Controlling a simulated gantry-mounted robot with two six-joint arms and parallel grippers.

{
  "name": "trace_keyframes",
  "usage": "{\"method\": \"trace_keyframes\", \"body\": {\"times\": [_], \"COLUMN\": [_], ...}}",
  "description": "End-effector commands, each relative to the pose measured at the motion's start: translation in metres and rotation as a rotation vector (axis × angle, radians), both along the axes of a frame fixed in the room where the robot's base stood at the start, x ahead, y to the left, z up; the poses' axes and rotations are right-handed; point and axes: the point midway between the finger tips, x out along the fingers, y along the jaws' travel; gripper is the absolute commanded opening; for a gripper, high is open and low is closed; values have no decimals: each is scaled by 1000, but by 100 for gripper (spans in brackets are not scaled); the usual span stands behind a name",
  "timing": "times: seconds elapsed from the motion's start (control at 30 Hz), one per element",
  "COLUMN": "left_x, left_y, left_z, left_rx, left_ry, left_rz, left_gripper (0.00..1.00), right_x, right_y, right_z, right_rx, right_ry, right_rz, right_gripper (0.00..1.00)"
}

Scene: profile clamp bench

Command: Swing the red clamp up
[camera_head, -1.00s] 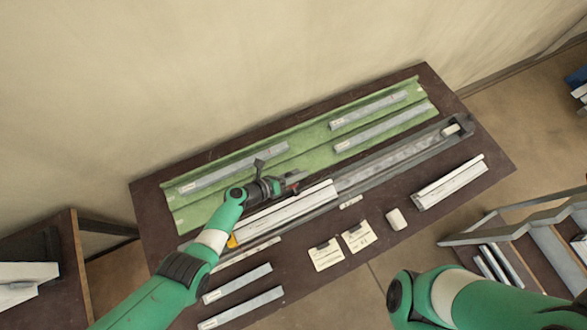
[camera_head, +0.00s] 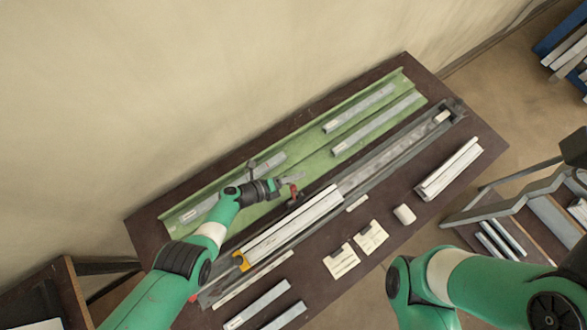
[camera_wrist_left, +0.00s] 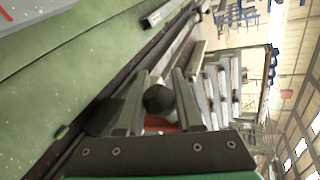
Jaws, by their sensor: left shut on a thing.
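The red clamp (camera_head: 293,191) is at the far side of the long grey rail (camera_head: 385,158), beside the white profile (camera_head: 290,226). My left gripper (camera_head: 284,184) is at the clamp's upper end. In the left wrist view, my left gripper (camera_wrist_left: 157,98) is shut on the clamp's dark round knob (camera_wrist_left: 158,99), with a bit of red (camera_wrist_left: 160,123) showing below it. The clamp's foot is too small to make out. A yellow clamp (camera_head: 241,261) sits at the near left end of the profile. My right gripper is out of the picture; only its arm shows.
A green tray (camera_head: 310,150) with several grey bars lies behind the rail. Two labelled cards (camera_head: 341,261), a small white block (camera_head: 404,214) and a pale profile (camera_head: 449,168) lie in front. A rack (camera_head: 510,215) stands to the right.

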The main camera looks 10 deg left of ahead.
Motion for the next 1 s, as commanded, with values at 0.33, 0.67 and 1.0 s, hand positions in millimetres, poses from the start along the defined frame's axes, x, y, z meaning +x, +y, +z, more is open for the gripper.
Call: {"method": "trace_keyframes", "body": {"times": [0.33,0.67,1.0], "left_x": [-1,0,-30], "left_y": [2,1,34], "left_z": [-3,-1,31], "left_rx": [3,3,2], "left_ry": [5,2,5], "left_rz": [6,3,8], "left_gripper": [55,65,65], "right_x": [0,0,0], "right_y": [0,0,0], "right_z": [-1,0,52], "right_rx": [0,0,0], "right_ry": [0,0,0], "right_rz": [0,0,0], "right_gripper": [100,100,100]}}
